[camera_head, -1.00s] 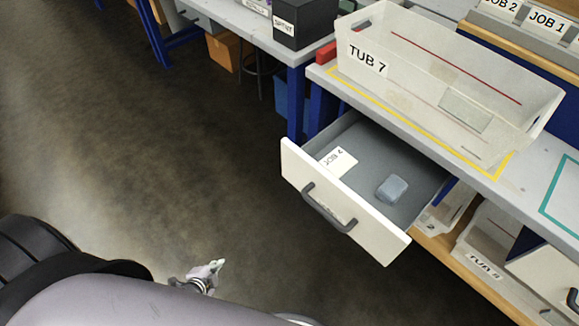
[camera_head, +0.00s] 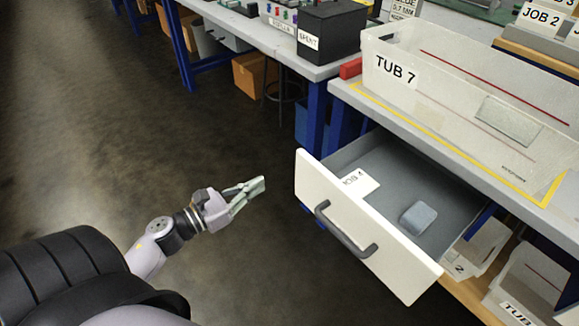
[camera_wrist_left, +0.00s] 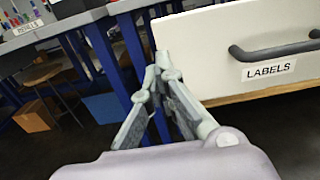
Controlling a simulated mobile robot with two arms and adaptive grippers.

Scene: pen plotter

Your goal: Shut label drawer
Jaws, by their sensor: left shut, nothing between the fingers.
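The label drawer (camera_head: 375,232) hangs open under the worktable, with a white front and a dark bar handle (camera_head: 345,228). Its front also shows in the left wrist view (camera_wrist_left: 225,45), with a "LABELS" sign (camera_wrist_left: 269,70) below the handle. Inside lie a "JOB 4" card (camera_head: 357,183) and a blue-grey block (camera_head: 418,217). My left gripper (camera_head: 262,184) is shut and empty, left of the drawer front and apart from it in the head view. In the left wrist view its fingertips (camera_wrist_left: 163,62) appear near the front's left edge. My right gripper is not in view.
A clear bin marked "TUB 7" (camera_head: 398,72) stands on the worktable (camera_head: 350,92) above the drawer. More tubs (camera_head: 515,310) sit on the lower shelf at right. A second bench with a black "SPENT" box (camera_head: 332,32) stands behind. The floor at left is clear.

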